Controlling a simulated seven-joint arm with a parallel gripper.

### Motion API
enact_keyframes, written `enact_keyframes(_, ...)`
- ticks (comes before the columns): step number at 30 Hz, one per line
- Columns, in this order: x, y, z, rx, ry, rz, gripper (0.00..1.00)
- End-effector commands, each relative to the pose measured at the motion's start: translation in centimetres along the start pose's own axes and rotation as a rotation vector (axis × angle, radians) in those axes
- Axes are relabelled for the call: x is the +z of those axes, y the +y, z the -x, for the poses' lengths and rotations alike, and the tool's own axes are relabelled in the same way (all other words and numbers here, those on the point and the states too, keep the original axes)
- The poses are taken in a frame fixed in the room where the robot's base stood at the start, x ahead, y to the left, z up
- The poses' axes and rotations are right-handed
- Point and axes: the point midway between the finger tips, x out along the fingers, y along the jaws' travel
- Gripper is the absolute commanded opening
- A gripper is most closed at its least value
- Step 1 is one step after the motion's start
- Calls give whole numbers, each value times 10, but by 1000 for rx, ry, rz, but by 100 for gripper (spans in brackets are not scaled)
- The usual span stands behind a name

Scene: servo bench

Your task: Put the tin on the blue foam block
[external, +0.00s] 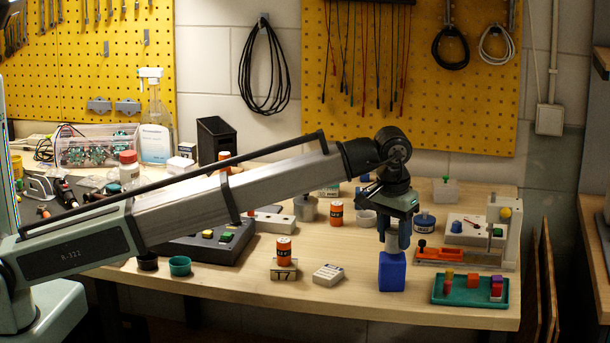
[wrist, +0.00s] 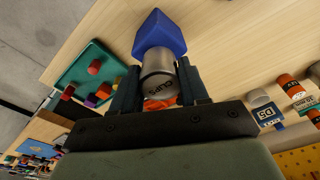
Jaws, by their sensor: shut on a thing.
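The blue foam block (external: 392,273) stands upright on the bench near its front edge, right of the middle. My gripper (external: 394,240) points down directly above it. The grey metal tin (wrist: 157,82) is upright between my two fingers (wrist: 158,72), which are shut on it from both sides. Dark lettering shows on the tin in the wrist view. The blue block (wrist: 160,35) shows just beyond the tin's end there. The tin's lower end is at the block's top; I cannot tell whether they touch or a thin gap remains. The fingers partly hide the tin in the external view.
A green tray (external: 460,300) with several coloured blocks lies to the right. An orange tool holder (external: 445,255) is behind it. A small white box (external: 328,275) and an orange can on a box (external: 284,250) stand to the left. Bare wood (external: 350,300) surrounds the block's front left.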

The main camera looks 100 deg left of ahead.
Motion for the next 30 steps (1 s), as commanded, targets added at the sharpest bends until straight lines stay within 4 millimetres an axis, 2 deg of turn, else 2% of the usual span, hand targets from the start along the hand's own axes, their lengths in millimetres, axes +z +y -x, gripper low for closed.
enact_keyframes(3, 2, 0, -11, 0, 0, 0, 13)
enact_keyframes(15, 2, 0, -15, 0, 0, 0, 13)
enact_keyframes(16, 2, 0, -15, 0, 0, 0, 46)
enact_keyframes(23, 2, 0, -15, 0, 0, 0, 68)
enact_keyframes(30, 2, 0, -15, 0, 0, 0, 70)
